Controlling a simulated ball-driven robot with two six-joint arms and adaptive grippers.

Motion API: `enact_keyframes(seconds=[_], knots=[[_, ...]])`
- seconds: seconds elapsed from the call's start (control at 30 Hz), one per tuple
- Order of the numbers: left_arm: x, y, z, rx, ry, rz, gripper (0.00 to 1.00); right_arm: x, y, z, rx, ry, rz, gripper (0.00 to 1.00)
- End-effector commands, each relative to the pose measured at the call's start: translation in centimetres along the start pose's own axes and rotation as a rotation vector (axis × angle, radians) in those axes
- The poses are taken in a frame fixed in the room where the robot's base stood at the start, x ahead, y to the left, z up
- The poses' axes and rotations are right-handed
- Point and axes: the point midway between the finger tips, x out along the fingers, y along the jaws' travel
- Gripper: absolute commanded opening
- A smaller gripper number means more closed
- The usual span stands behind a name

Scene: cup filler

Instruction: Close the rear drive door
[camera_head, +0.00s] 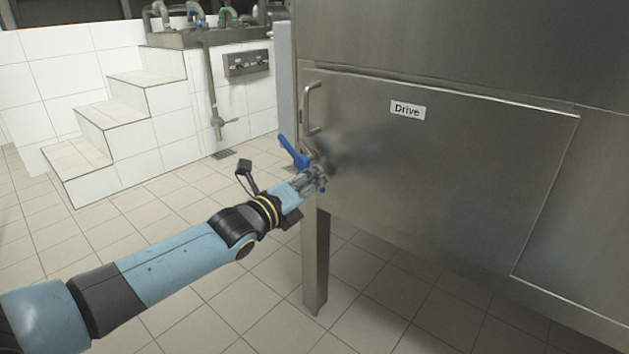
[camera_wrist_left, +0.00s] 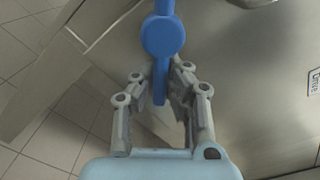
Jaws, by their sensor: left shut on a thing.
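The rear drive door (camera_head: 440,180) is a steel panel with a "Drive" label (camera_head: 407,110). It lies about flush with the machine front in the head view. A metal bar handle (camera_head: 313,107) is at its upper left. A blue lever (camera_head: 293,152) sits at the door's lower left edge, tilted up to the left. My left gripper (camera_head: 318,178) is at the lever; in the left wrist view the gripper (camera_wrist_left: 160,85) has its fingers closed around the blue lever's (camera_wrist_left: 163,36) lower part. The fingers partly hide the lever's base. My right gripper is not in view.
A steel leg (camera_head: 316,262) stands below the door's left edge. White tiled steps (camera_head: 118,125) and a wall with pipes and a valve panel (camera_head: 246,63) are behind at left. The tiled floor (camera_head: 150,210) around my arm is clear.

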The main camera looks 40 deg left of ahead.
Motion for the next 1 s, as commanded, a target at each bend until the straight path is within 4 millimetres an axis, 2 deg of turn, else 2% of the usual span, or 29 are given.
enact_keyframes(seconds=[0.47, 0.8, 1.0], knots=[[0.0, 0.1, 0.0, 0.009, 0.0, 0.001, 0.0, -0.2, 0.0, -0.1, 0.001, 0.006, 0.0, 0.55], [0.0, 0.9, 0.3, 0.234, 0.0, 0.002, 0.0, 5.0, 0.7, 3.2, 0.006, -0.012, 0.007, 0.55], [-0.1, 1.6, 0.2, 0.335, 0.002, 0.002, 0.0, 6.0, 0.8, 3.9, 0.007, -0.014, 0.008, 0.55]])
